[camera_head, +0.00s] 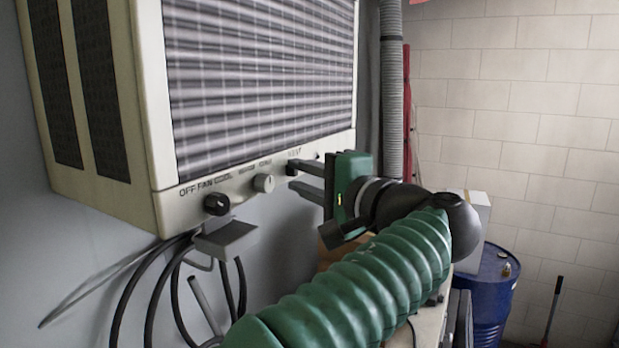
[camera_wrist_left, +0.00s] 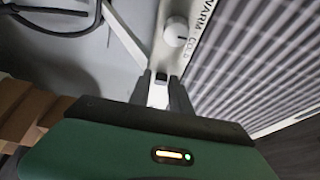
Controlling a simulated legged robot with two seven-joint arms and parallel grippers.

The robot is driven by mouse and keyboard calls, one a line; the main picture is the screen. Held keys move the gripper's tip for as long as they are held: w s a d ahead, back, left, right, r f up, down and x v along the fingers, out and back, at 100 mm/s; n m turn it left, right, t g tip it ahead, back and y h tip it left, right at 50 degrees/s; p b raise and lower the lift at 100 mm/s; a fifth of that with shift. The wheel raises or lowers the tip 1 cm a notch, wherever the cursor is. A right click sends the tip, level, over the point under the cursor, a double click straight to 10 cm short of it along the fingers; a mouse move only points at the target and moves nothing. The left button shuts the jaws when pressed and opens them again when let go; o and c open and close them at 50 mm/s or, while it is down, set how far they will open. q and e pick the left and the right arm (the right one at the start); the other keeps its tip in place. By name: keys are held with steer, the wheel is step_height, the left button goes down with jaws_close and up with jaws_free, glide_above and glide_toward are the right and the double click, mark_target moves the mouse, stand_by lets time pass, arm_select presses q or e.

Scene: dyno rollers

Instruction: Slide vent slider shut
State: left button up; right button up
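The vent slider's area is on the lower front panel (camera_head: 235,187) of a beige wall air unit, near a faint "VENT" label. My left gripper (camera_head: 293,176) points at this panel from the right, its two dark fingers apart. In the wrist view, my left gripper (camera_wrist_left: 161,90) has a finger on each side of a strip of pale panel. A small dark tab (camera_wrist_left: 161,77), which looks like the slider, lies near the fingertips; I cannot tell whether they touch it. In the head view the fingers largely hide the slider. My right gripper is not in view.
A black knob (camera_head: 216,204) and a pale knob (camera_head: 264,183) stick out of the panel left of the gripper. A grey bracket (camera_head: 226,238) and black cables (camera_head: 150,280) hang below. A blue drum (camera_head: 492,290) stands at right by a block wall.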

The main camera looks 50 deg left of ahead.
arm_select(q)
steer(key=shift+o, duration=1.1)
steer(key=shift+w, duration=0.1)
steer(key=shift+o, duration=0.2)
steer(key=shift+a, duration=0.35)
steer(key=shift+s, duration=0.2)
steer(key=s+d+b, duration=0.1)
steer(key=d+b, duration=0.3)
steer(key=d, duration=1.3)
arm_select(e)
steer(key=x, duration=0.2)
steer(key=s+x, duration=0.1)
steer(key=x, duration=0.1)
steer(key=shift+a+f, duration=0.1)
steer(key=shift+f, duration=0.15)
arm_select(q)
steer(key=shift+a, duration=0.15)
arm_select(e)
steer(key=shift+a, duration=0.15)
arm_select(q)
steer(key=shift+f, duration=0.15)
